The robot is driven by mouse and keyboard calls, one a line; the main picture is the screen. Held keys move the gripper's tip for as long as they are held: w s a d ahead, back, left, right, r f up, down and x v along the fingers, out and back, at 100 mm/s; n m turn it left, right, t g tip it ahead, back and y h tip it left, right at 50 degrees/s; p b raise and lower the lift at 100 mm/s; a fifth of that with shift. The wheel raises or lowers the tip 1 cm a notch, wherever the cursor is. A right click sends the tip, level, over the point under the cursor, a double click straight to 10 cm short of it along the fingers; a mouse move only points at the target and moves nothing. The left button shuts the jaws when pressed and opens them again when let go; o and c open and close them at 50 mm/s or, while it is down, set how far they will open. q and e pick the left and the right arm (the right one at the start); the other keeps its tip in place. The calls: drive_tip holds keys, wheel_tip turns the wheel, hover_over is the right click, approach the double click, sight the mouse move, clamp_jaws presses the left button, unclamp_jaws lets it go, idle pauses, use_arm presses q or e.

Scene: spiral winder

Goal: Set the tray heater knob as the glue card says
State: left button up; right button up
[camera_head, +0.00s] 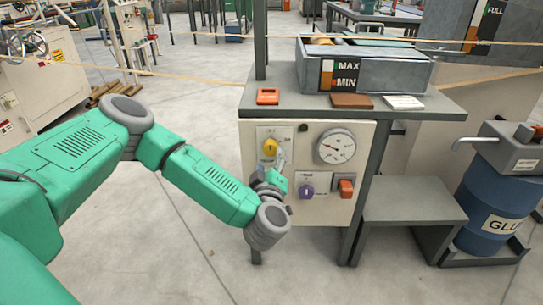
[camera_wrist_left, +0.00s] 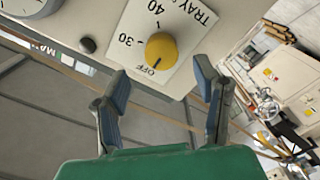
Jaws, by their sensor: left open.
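The yellow tray heater knob (camera_head: 270,147) is on a white plate at the upper left of the cream panel. In the left wrist view, the knob (camera_wrist_left: 161,48) has a dark mark pointing toward OFF, with 30 and 40 around it. My left gripper (camera_head: 279,166) is just in front of the panel, beside and below the knob. Its open fingers (camera_wrist_left: 162,78) are spread and empty, and the knob shows between and beyond their tips, apart from them. A white card (camera_head: 403,102) lies on the bench top; its writing is too small to read.
A grey tray (camera_head: 400,75) with a MAX/MIN label stands on the bench. A blue glue drum (camera_head: 490,215) is at the right.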

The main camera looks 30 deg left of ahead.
sight(270, 151)
use_arm(q)
drive_tip(key=x, duration=0.2)
drive_tip(key=b+x, duration=0.1)
drive_tip(key=x, duration=0.2)
drive_tip(key=shift+s+a+f, duration=0.2)
drive_tip(key=shift+f, duration=0.05)
drive_tip(key=shift+w+a, duration=0.15)
drive_tip(key=shift+w, duration=0.15)
drive_tip(key=shift+w+r, duration=0.2)
drive_tip(key=c, duration=1.2)
